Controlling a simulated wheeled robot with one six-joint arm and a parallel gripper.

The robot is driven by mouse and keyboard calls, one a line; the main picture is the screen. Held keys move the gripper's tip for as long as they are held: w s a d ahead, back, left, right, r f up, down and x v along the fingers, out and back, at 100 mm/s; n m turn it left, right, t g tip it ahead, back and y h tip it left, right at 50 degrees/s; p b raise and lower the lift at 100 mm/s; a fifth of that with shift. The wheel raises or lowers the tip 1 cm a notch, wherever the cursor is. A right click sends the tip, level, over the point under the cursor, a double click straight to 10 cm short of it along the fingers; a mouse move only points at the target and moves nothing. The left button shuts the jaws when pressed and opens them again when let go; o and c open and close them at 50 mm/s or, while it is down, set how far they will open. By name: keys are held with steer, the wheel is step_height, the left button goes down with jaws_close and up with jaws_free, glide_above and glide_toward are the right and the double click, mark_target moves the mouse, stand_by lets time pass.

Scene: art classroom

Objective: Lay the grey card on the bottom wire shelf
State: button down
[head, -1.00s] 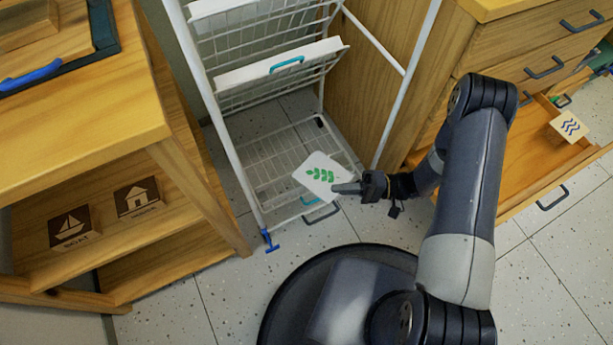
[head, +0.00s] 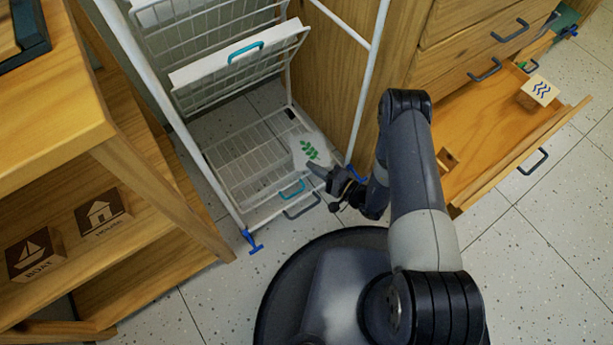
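The grey card (head: 307,150) with a green leaf print is over the right part of the bottom wire shelf (head: 238,172). My gripper (head: 318,172) is at the card's near edge and appears shut on it; the fingertips are small and partly hidden. The card looks tilted. I cannot tell whether it touches the wires. The bottom shelf is a white wire tray low in the white rack, with a teal handle (head: 292,189) and a grey handle (head: 301,207) at its front.
White rack posts (head: 369,80) stand on both sides. An open wooden drawer (head: 500,135) holds a wave-marked block (head: 541,89) at right. A wooden shelf unit with boat (head: 34,254) and house blocks (head: 99,214) is at left.

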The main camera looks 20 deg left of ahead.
step_height(320, 180, down, 6)
steer(key=b, duration=0.2)
steer(key=shift+f, duration=0.2)
steer(key=c, duration=2.1)
jaws_free()
steer(key=shift+f, duration=0.1)
steer(key=shift+c, duration=0.2)
steer(key=o, duration=0.5)
